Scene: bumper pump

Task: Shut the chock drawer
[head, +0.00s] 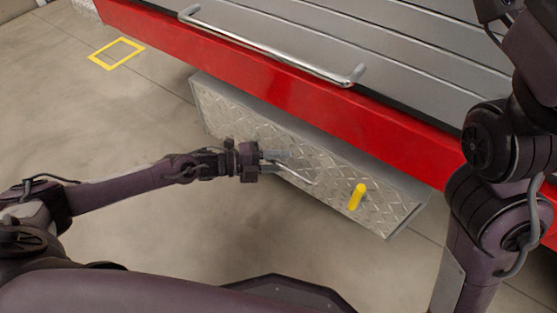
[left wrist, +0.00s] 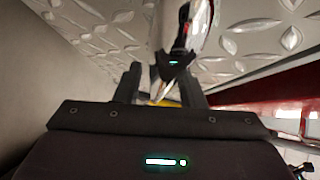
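The chock drawer has a silver diamond-plate front (head: 330,180) and sits under the red bumper. A strip of its grey top shows, so it stands out somewhat from the bumper. A thin metal bar handle (head: 301,179) is on its front; it also shows in the left wrist view (left wrist: 201,30). My left gripper (head: 286,160) is at the left part of this handle. In the left wrist view its two dark fingers (left wrist: 161,88) stand apart, with the bar between them; firm contact is not visible. My right gripper is out of view.
The red bumper (head: 290,85) overhangs the drawer, with a long chrome rail (head: 265,45) above. My right arm fills the right side. The concrete floor in front is clear.

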